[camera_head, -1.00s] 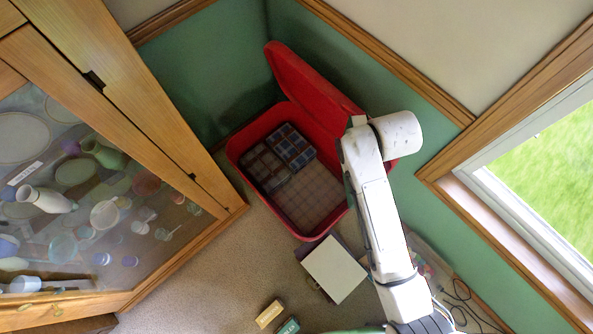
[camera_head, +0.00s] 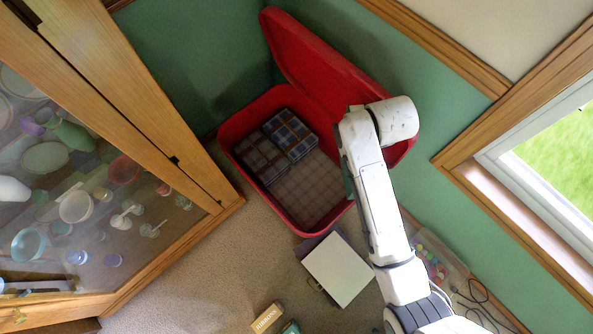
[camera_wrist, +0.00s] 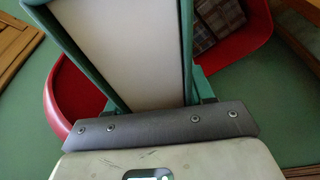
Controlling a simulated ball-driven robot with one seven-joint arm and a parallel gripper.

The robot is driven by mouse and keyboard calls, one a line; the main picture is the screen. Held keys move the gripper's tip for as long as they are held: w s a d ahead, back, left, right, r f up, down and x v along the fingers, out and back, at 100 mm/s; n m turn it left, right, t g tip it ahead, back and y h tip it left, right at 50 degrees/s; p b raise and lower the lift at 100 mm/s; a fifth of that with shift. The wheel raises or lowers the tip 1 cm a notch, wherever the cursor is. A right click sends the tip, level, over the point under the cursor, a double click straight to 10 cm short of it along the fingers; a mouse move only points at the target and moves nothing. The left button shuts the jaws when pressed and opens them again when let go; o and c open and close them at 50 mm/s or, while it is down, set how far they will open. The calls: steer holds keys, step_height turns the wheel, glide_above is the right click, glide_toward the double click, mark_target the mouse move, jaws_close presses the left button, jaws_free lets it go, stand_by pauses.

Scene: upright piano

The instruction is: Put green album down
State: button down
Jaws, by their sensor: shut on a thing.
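The green album (camera_wrist: 187,45) fills the top middle of the wrist view, with its pale page edge between two green covers. My gripper (camera_wrist: 128,55) is shut on it; its fingertips are mostly hidden by the album. In the head view a thin green strip (camera_head: 349,182) shows beside my arm, probably the album; my gripper is hidden there. The open red box (camera_head: 235,127) stands in the corner, its lid leaned back. The wrist view shows the red box (camera_wrist: 240,75) behind the album, so the album is held over or near it.
Plaid boxes (camera_head: 290,135) lie at the back and left inside the red box; its checked floor (camera_head: 305,190) is bare at front right. A white-topped book (camera_head: 335,268) lies before it. A glass cabinet (camera_head: 150,165) stands left, a window (camera_head: 550,150) right. Cables (camera_head: 480,300) lie lower right.

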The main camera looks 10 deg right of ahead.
steer(key=s+f+b+x, duration=0.1)
steer(key=s+b+x, duration=0.1)
steer(key=b+x, duration=2.5)
steer(key=s+a+f+n+y, duration=0.2)
steer(key=s+a+f+n, duration=0.2)
steer(key=a+f+n, duration=0.55)
steer(key=w+d+f+m+b, duration=0.2)
steer(key=w+d+b, duration=0.5)
steer(key=w+d, duration=0.5)
steer(key=shift+g, duration=0.3)
step_height(320, 180, down, 6)
steer(key=b, duration=0.3)
steer(key=shift+r, duration=0.25)
steer(key=shift+f+b, duration=0.2)
steer(key=shift+b, duration=0.15)
steer(key=shift+c, duration=2.1)
jaws_free()
